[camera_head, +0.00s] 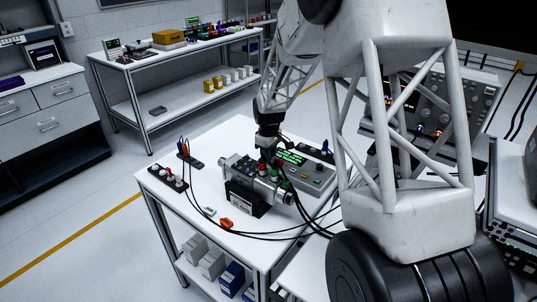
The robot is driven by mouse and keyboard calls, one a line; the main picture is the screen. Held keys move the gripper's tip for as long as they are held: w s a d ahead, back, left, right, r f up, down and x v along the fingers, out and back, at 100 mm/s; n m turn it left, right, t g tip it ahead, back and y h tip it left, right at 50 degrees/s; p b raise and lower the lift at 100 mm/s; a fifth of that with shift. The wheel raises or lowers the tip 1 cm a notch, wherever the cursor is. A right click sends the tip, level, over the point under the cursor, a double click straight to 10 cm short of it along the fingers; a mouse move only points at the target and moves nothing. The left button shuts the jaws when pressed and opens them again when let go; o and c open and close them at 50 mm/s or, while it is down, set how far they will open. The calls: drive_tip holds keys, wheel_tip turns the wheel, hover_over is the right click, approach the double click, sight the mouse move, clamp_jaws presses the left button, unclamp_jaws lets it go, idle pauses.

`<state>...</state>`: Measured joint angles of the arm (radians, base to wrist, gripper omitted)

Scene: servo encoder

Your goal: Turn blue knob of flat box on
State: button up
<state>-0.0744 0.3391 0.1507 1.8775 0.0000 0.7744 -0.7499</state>
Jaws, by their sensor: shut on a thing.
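A flat grey box (312,176) with a lit green display and several small buttons lies on the white table, right of the servo unit. A small blue knob (325,146) shows on a dark low box (316,154) behind it; I cannot tell which way the knob is turned. My gripper (267,150) points down above the grey cylindrical servo unit (245,170), left of the flat box and apart from the blue knob. Its jaws are shut on a small dark part there, which the fingers mostly hide.
The servo unit sits on a black stand with cables (260,235) running right. A dark strip with plugs (172,179), another small connector block (190,160) and an orange clip (227,223) lie on the left of the table. My own arm covers the right side.

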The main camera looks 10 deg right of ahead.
drive_tip(key=m, duration=1)
idle(0.4)
drive_tip(key=o, duration=0.9)
drive_tip(key=shift+o, duration=0.2)
drive_tip(key=shift+r, duration=3.95)
